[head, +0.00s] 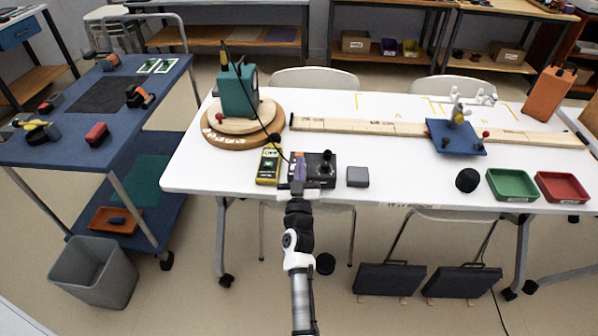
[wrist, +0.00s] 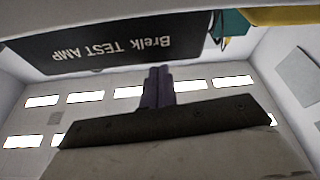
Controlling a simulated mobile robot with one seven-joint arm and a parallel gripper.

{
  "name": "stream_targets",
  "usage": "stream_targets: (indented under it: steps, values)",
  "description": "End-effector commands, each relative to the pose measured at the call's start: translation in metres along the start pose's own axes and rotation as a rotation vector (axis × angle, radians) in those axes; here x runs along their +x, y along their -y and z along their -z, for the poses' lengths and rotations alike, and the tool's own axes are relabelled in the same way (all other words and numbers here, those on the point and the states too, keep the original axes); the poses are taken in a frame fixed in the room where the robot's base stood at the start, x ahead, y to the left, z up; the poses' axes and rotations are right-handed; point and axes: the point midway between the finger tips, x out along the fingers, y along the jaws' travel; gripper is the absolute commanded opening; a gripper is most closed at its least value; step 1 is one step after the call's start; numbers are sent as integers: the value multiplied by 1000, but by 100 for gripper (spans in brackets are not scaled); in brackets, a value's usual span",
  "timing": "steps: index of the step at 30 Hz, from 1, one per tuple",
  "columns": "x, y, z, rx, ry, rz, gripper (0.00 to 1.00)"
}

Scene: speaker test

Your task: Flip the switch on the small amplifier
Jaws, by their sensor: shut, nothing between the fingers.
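The small amplifier (head: 325,178) is a black box near the front edge of the white table in the head view, with a dark knob-like part on top. Its dark panel (wrist: 75,50), lettered "Brelk TEST AMP", appears upside down in the wrist view. My gripper (head: 299,168) has purple fingers and stands at the left part of the amplifier, covering some of it. In the wrist view my gripper (wrist: 158,70) is shut and empty, its tips close to the panel's edge; I cannot tell if they touch. I cannot clearly make out the switch.
A yellow meter (head: 268,165) lies just left of the amplifier, and a grey box (head: 357,177) stands to its right. A teal device (head: 236,92) on a round wooden base (head: 223,137) stands behind left, its black cable passing close to my gripper.

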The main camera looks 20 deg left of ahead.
Motion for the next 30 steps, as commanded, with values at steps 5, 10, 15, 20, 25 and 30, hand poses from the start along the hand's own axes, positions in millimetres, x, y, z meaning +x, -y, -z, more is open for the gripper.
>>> stream_targets:
  steps: [5,10,15,20,25,30]
  values:
    - [-5,0,-13,-1,-1,0,0]
    - [-5,0,-14,1,-1,0,0]
    - [-5,0,-14,1,-1,0,0]
    - [-5,0,-14,18,0,-6,0]
    - [-7,-1,-19,135,4,-47,0]
    - [-9,-1,-25,196,6,-68,0]
